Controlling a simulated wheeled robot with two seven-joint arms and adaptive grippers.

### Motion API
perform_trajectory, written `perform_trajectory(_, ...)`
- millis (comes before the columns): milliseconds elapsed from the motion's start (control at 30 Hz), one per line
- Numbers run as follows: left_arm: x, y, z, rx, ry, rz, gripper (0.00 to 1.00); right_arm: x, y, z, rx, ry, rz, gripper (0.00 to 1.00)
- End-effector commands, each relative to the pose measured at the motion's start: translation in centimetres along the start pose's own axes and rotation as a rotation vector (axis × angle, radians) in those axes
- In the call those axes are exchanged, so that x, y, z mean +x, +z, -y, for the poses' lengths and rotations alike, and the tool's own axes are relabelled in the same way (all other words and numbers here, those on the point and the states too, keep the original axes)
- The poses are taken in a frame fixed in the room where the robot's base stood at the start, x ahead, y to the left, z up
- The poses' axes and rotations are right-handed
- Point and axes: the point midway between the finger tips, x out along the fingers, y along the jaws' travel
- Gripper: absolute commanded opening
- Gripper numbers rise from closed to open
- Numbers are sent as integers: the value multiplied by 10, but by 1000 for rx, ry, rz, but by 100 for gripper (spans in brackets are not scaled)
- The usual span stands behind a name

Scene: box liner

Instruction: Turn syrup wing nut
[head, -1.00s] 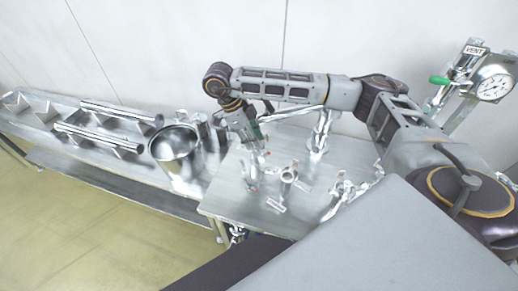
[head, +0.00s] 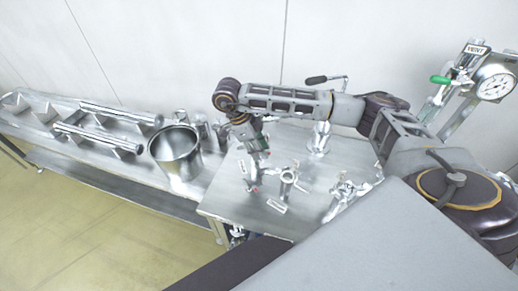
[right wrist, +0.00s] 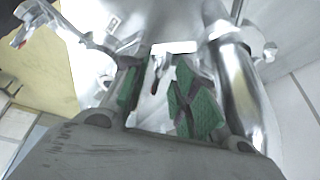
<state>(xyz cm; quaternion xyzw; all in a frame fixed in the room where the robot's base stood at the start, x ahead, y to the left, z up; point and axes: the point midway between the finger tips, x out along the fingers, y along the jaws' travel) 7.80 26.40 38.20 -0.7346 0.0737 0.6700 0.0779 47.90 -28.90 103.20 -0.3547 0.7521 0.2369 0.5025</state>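My right gripper (head: 258,182) points down over the left part of the steel table. It is beside a small upright metal fitting (head: 288,180). In the right wrist view my right gripper (right wrist: 158,98) has its two green-padded fingers apart, with a bright metal piece (right wrist: 157,75) showing in the gap. I cannot tell whether the pads touch that piece or whether it is the wing nut. No syrup label is readable on the small tags near the fittings. A clamped fitting (head: 342,192) stands further right on the table. My left gripper is not in view.
A steel pot (head: 177,155) stands left of the table (head: 235,200), on a long bench with metal bars (head: 95,137). A tall fitting (head: 320,140) and a black-handled lever (head: 317,79) are behind my arm. A gauge (head: 495,82) with a VENT tag is at upper right.

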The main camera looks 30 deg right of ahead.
Motion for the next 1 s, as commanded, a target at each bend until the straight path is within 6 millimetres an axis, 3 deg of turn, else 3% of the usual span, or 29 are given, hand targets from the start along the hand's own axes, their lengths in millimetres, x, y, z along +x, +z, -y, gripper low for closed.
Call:
perform_trajectory(267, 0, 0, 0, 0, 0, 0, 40, 0, 0, 0, 0, 0, 0, 26)
perform_trajectory(467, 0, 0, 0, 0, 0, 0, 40, 0, 0, 0, 0, 0, 0, 1)
perform_trajectory(1000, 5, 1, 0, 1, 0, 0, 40, 0, 0, 0, -53, -24, 1, 0)
